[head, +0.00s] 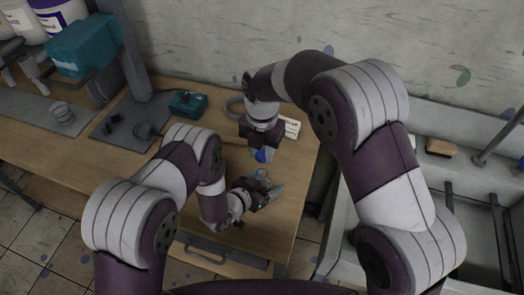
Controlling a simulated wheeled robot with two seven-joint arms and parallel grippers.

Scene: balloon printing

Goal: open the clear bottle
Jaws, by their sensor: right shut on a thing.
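My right gripper (262,154) points down over the table and is shut on a small blue piece that looks like a cap (261,157). Just below it in the picture is a small round rim with a bluish edge (262,173), which looks like the mouth of the clear bottle. The rim shows apart from the blue piece. The bottle's body is hard to make out. My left gripper (267,192) is low over the table, close beside the rim. Its fingers are dark and small here, so I cannot tell whether they are open or hold the bottle.
The wooden table (292,225) has bare room at its right front. A teal box (187,103) and a small white label card (291,128) stand at the back. A dark machine with a column (130,55) stands at the left. A sink basin (465,235) lies to the right.

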